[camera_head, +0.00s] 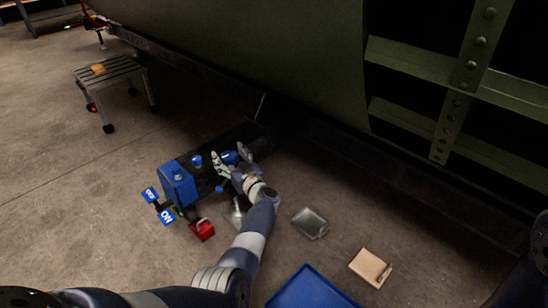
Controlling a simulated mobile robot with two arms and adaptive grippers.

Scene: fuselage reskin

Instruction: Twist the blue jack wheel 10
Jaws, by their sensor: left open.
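The blue jack wheel (230,157) shows as a small blue part on the right side of a dark jack unit, low beside the green fuselage. My left gripper (232,160) is at the wheel, with its two fingers apart on either side of it. I cannot tell whether the fingers touch the wheel. The fingers and wrist hide part of it. The unit's blue box (178,184) stands to the left of the gripper, with a small blue knob (197,160) beside it. My right gripper is out of view.
Blue ON/OFF tags (166,216) and a red block (203,231) lie left of my forearm. A metal dish (310,223), a notepad (370,267) and a blue tray (310,290) are to the right. A stool (112,70) stands back left. The fuselage (250,45) overhangs behind.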

